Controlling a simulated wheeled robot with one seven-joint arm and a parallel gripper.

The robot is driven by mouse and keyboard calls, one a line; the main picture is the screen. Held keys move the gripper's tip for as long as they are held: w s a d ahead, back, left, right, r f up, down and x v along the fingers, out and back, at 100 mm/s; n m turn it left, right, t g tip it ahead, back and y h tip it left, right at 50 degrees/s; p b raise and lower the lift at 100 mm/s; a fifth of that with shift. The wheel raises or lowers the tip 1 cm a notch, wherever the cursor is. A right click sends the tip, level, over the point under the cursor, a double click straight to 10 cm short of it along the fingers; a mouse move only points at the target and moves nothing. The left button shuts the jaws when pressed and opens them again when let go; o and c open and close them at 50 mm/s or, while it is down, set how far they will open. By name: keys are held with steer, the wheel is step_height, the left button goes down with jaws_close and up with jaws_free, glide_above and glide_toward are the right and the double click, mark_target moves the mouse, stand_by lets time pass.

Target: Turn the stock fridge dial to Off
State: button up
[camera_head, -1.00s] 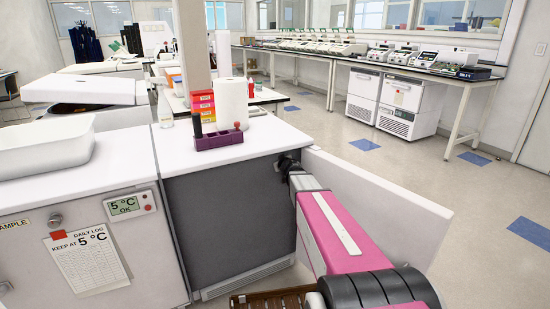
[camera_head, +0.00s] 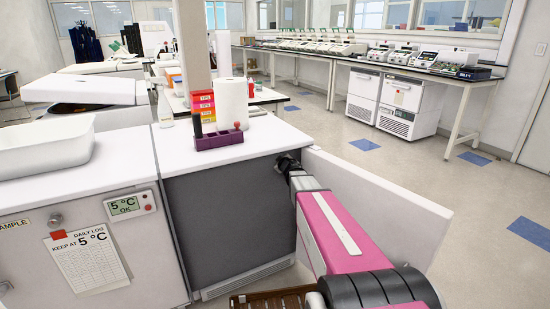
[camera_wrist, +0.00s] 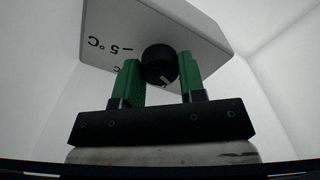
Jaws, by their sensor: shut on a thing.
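The dial (camera_wrist: 158,63) is a round black knob on a pale grey box inside a white-walled space in the wrist view. Printing on the box (camera_wrist: 185,28) reads "-5 °C" upside down; other letters are partly hidden. A small light mark shows on the dial's lower edge. My gripper (camera_wrist: 160,80) has its green fingers on either side of the dial and is shut on it. In the head view my arm reaches into the grey cabinet (camera_head: 225,220) with its white door (camera_head: 385,215) open; the dial is hidden there.
Left of it stands a SAMPLE cabinet (camera_head: 70,275) with a "5 °C OK" display (camera_head: 124,205). A purple rack (camera_head: 219,139) and a paper roll (camera_head: 231,104) stand on top. The open door flanks my arm on the right.

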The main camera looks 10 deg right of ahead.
steer(key=o, duration=0.9)
steer(key=v, duration=1)
steer(key=shift+s+d, duration=0.1)
steer(key=shift+s, duration=0.3)
steer(key=shift+s, duration=0.1)
